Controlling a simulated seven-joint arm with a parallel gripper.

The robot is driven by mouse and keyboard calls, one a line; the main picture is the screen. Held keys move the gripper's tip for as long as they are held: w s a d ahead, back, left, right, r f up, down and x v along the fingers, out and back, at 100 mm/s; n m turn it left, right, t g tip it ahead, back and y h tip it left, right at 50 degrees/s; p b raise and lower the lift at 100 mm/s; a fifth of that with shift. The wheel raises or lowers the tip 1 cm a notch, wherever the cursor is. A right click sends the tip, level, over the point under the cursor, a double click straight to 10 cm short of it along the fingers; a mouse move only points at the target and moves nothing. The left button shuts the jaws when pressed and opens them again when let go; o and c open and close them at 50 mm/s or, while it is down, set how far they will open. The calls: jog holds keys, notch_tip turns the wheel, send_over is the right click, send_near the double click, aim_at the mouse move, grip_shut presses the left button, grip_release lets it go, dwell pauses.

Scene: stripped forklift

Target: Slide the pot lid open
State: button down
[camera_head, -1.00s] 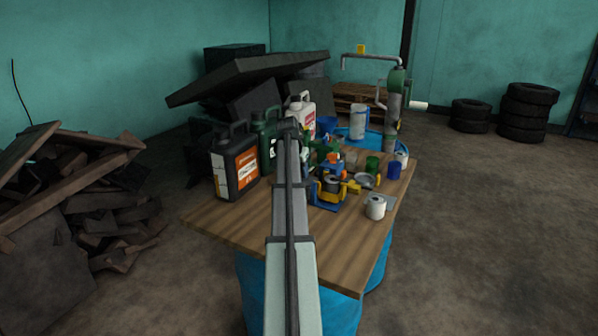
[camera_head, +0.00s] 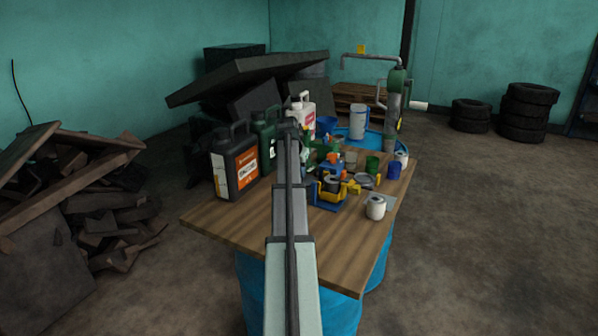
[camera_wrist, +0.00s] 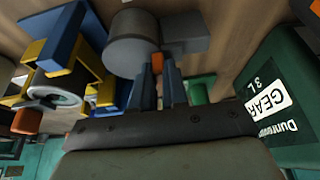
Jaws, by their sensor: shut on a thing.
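In the wrist view my gripper (camera_wrist: 160,88) has its two blue fingers close together, with a small orange piece (camera_wrist: 157,62) at their tips. A grey round pot (camera_wrist: 130,55) with a flat, lighter top is just beyond the fingertips. A flat grey piece (camera_wrist: 185,33) lies right beside it. I cannot tell for sure whether this piece is the lid, or whether the orange piece is the lid's handle. In the head view my arm covers that spot, and the fingers cannot be made out.
A blue and yellow vise-like holder (camera_wrist: 70,50) stands left of my fingers, and a green jerrycan (camera_wrist: 275,100) stands close on the right. The head view also shows a black jerrycan (camera_head: 236,165) and a white can (camera_head: 375,207). The table's near part (camera_head: 235,220) is clear.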

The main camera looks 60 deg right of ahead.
jog(key=w, duration=0.6)
jog(key=shift+w, duration=0.25)
jog(key=c, duration=1.1)
grip_release()
jog(key=shift+c, duration=0.2)
jog(key=v, duration=1.4)
jog(key=shift+f, duration=0.15)
